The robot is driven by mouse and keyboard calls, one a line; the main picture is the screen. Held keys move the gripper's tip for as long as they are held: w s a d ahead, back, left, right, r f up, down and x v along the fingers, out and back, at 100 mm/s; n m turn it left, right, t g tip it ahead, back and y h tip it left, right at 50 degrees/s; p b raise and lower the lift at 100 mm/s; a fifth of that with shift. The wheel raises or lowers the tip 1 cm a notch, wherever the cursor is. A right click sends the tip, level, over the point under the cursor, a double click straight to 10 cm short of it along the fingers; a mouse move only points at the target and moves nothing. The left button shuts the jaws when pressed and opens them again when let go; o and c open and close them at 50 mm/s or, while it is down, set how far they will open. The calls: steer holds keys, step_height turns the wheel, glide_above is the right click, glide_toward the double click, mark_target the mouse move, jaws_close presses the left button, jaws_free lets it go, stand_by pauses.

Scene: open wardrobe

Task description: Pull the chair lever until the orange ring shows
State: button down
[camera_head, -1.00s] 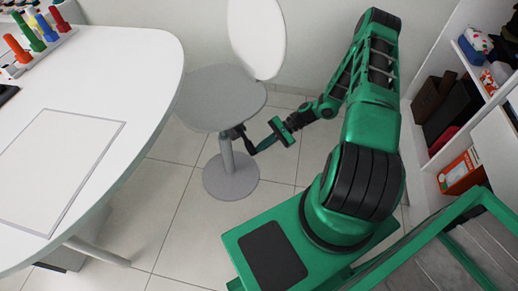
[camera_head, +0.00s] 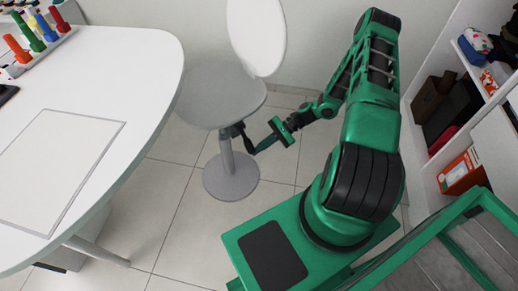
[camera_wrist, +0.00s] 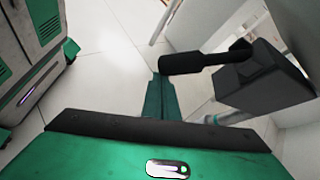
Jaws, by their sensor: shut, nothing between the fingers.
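The chair (camera_head: 222,97) has a white back, a grey seat and a round grey base. Its black lever (camera_head: 238,131) sticks out from under the seat on the right side. In the wrist view the lever (camera_wrist: 195,63) is a black rod joined to a dark box; its visible surface is all black. My gripper (camera_head: 258,149) is shut and empty, its fingertips right by the lever's free end. In the wrist view the gripper (camera_wrist: 158,85) shows green fingers together, tips just beside the rod's end. I cannot tell whether they touch it.
A white table (camera_head: 150,75) with a rounded edge stands at the left, its leg (camera_head: 95,250) near the floor. Shelves (camera_head: 445,75) with boxes stand at the right. Tiled floor (camera_head: 180,230) is clear between the table and my base.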

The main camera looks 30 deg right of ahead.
step_height(320, 180, down, 3)
steer(key=w, duration=0.3)
steer(key=s+f+v, duration=0.1)
steer(key=s+v, duration=0.1)
steer(key=v, duration=0.8)
steer(key=shift+d, duration=0.4)
